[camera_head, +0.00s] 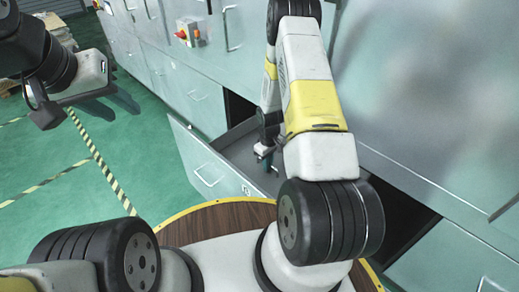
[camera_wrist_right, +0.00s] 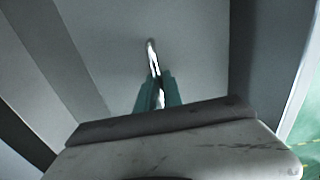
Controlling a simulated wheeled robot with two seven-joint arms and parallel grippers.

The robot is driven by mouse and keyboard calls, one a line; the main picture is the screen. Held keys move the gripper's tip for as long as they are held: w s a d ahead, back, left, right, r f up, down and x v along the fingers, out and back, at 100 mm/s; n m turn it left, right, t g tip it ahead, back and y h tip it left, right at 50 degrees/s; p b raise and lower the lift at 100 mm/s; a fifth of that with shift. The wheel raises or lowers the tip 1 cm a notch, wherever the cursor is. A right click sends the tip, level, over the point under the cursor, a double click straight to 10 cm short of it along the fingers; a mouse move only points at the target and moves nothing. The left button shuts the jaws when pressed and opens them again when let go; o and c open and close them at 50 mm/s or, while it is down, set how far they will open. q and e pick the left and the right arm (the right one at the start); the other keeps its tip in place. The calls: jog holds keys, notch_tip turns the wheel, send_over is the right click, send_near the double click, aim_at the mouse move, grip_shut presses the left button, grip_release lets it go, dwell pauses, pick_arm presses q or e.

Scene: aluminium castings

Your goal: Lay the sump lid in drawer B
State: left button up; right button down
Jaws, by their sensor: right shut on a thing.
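An open drawer (camera_head: 205,170) juts out from the cabinet row in the head view; its round front label is too small to read. My right gripper (camera_head: 270,164) reaches down into this drawer. In the right wrist view, my right gripper's teal fingers (camera_wrist_right: 158,92) are shut on a thin, bright metal piece (camera_wrist_right: 152,56), seen nearly edge-on, probably the sump lid. It stands out beyond the fingertips over the grey drawer floor (camera_wrist_right: 195,50); I cannot tell whether it touches the floor. My left gripper (camera_head: 85,82) is at the upper left, away from the drawer, its fingers not clear.
Another opening (camera_head: 400,215) with a pulled-out drawer (camera_head: 450,262) lies at the lower right. Pale green cabinet fronts (camera_head: 430,90) stand close behind my right arm.

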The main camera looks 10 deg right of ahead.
jog(key=shift+f, duration=1.85)
jog(key=c, duration=1.5)
grip_release()
jog(key=shift+f, duration=0.15)
